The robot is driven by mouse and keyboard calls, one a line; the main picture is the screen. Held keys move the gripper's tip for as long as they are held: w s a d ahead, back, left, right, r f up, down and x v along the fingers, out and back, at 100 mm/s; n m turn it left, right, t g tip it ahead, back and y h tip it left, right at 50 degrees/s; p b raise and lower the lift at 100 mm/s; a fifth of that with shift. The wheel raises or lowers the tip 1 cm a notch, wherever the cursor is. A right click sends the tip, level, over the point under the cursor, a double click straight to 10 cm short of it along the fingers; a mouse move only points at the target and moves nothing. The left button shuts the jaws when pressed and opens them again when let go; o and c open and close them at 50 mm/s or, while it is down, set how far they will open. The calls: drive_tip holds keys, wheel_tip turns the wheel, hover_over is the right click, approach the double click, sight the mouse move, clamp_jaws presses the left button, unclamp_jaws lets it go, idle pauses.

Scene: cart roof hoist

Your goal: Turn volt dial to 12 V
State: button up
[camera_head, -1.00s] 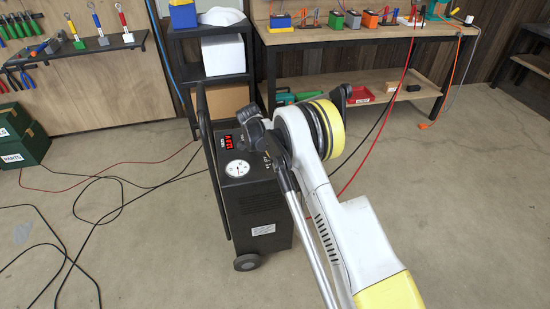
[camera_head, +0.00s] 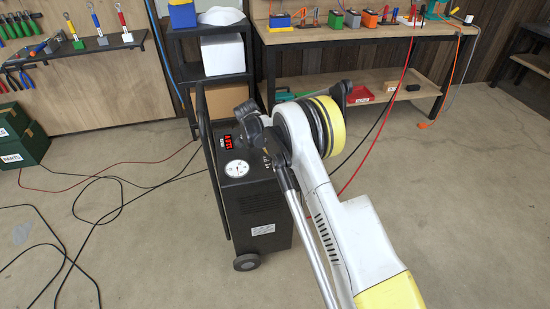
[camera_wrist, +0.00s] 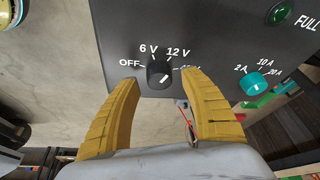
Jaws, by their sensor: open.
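The volt dial (camera_wrist: 159,73) is a small black knob on a dark panel (camera_wrist: 215,40) in the wrist view. OFF, 6 V and 12 V are printed around it; a further label at right is partly covered by a finger. A white mark shows on the knob's lower right; which label it points to is unclear. My gripper (camera_wrist: 160,78) is open, with its yellow fingers on either side of the dial and no clear contact. In the head view the dark charger cart (camera_head: 262,212) stands beyond my arm, which hides the dial.
A teal dial (camera_wrist: 257,84) marked 2 A, 10 A and 20 A sits to the right on the panel, below a green light (camera_wrist: 280,14). The cart has a red display (camera_head: 228,142) and a round gauge (camera_head: 237,168). Cables (camera_head: 95,178) lie on the floor at left.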

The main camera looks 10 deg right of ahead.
drive_tip(key=v, duration=1)
drive_tip(key=shift+r, duration=0.3)
drive_tip(key=shift+r, duration=0.1)
drive_tip(key=s+d+r+n+t+y, duration=0.15)
drive_tip(key=s+r+n, duration=0.25)
drive_tip(key=s+r, duration=0.55)
drive_tip(key=s+d+r+n+t+y, duration=0.1)
drive_tip(key=s+d+r+n, duration=0.15)
drive_tip(key=s+r, duration=0.7)
drive_tip(key=s+f+n+t+y, duration=0.1)
drive_tip(key=s+n, duration=0.6)
drive_tip(key=s, duration=1.4)
drive_tip(key=shift+s+f+t+y, duration=0.2)
drive_tip(key=shift+f+t+y, duration=0.25)
drive_tip(key=shift+t, duration=0.6)
drive_tip(key=shift+n, duration=0.25)
